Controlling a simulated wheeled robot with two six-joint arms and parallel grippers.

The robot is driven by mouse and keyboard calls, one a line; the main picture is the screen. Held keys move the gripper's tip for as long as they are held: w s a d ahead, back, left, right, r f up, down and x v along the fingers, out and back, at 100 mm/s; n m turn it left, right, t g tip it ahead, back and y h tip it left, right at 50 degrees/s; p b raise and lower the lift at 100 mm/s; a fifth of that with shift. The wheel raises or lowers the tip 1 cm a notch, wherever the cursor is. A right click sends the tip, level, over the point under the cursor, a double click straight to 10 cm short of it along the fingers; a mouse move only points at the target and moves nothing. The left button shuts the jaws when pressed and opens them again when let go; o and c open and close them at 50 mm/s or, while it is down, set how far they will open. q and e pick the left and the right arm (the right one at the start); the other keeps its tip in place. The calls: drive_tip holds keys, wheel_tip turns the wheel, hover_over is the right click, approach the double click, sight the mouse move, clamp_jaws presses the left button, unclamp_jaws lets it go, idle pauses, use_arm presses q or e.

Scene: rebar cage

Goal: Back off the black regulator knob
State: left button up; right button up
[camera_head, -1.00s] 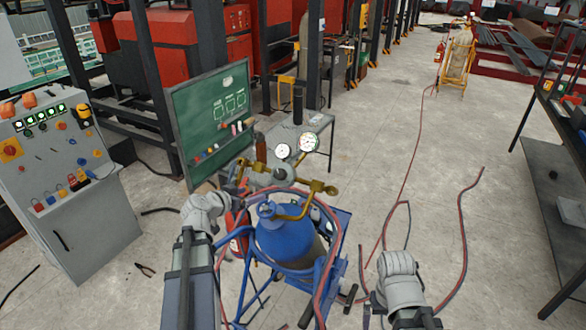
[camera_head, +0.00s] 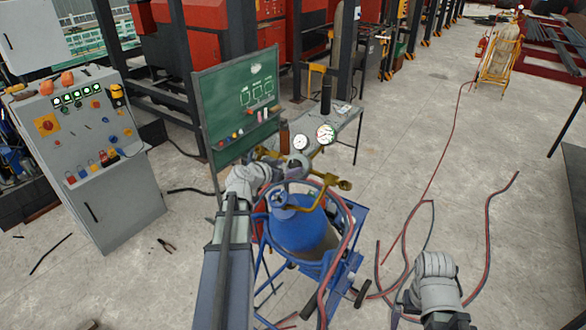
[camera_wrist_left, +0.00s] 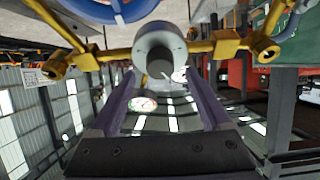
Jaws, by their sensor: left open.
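The brass regulator (camera_head: 344,185) with two round gauges (camera_head: 326,133) sits above the blue gas cylinder (camera_head: 300,232). In the left wrist view a grey round regulator part (camera_wrist_left: 160,42) with a dark end stands between brass arms. I cannot tell whether this dark end is the black knob. My left gripper (camera_head: 280,172) is at the regulator's left side. In the left wrist view its two fingers (camera_wrist_left: 160,85) are apart, one on each side of the grey part, with no clear grip. My right wrist (camera_head: 436,268) is low at the right; its fingers cannot be made out.
The cylinder stands on a blue cart (camera_head: 347,267) with red and dark hoses (camera_head: 488,235) on the floor to the right. A green chalkboard (camera_head: 238,105) and a small table (camera_head: 345,118) stand behind. A grey control cabinet (camera_head: 105,190) is at the left. Pliers (camera_head: 166,246) lie on the floor.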

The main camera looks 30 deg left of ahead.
sight(293, 165)
use_arm(q)
drive_tip(key=x, duration=0.3)
drive_tip(key=shift+s+a+b, duration=0.1)
drive_tip(key=shift+a+b, duration=0.05)
drive_tip(key=shift+b, duration=0.25)
drive_tip(key=shift+w+f, duration=0.15)
drive_tip(key=shift+w, duration=0.25)
drive_tip(key=shift+s, duration=0.1)
drive_tip(key=shift+c, duration=0.7)
clamp_jaws()
